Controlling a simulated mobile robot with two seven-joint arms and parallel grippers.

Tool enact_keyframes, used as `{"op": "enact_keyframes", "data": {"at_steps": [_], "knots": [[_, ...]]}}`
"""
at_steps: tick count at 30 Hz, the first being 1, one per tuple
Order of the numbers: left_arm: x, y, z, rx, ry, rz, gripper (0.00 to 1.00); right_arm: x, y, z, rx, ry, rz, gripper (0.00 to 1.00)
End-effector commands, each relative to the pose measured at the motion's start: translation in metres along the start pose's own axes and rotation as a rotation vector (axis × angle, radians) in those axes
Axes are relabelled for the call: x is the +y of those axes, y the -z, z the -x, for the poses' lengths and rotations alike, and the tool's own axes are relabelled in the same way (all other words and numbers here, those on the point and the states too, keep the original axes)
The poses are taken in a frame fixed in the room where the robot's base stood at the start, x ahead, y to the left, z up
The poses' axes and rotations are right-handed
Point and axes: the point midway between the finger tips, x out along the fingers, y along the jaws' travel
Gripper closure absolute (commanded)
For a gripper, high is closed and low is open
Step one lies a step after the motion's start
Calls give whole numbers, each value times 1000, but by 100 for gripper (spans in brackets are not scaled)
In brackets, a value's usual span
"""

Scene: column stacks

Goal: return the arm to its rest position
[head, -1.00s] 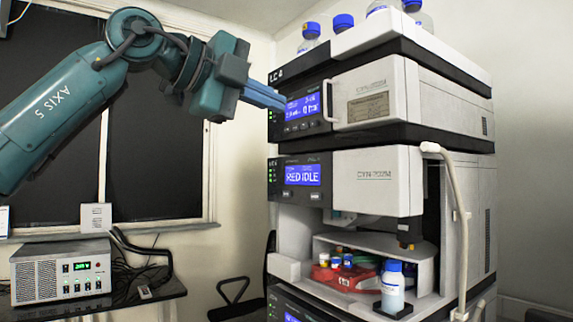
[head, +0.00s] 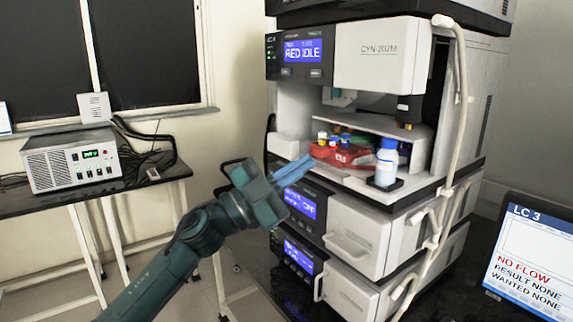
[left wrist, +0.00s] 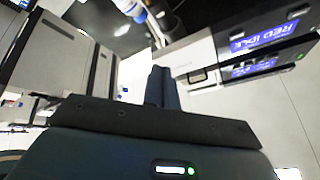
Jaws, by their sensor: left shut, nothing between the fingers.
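My left gripper (head: 296,170) is shut and empty. Its teal arm comes up from the bottom left in the head view, and its blue fingers point up and right. My right gripper is in neither view.
A red tray (head: 345,154) with several small vials and a white bottle with a blue cap (head: 386,163) stand in the open bay. A pale tube (head: 462,100) runs down the stack's right side. A screen (head: 530,258) reads NO FLOW. A grey power unit (head: 70,160) sits on the left table.

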Motion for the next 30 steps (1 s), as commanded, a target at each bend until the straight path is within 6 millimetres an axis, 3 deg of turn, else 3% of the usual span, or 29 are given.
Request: {"op": "enact_keyframes", "data": {"at_steps": [3,9,15,21,24,27,30], "knots": [[29,-35,44,-98,152,132,100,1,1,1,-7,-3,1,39],[86,-84,133,-350,365,318,100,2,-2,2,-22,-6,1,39],[165,-111,240,-684,494,494,100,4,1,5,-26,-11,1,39],[254,-97,346,-1033,519,662,100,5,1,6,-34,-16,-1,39],[290,-80,384,-1167,502,727,100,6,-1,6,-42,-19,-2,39],[313,-65,410,-1255,482,772,100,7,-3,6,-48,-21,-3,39],[325,-57,422,-1299,467,795,100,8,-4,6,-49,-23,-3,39]]}}
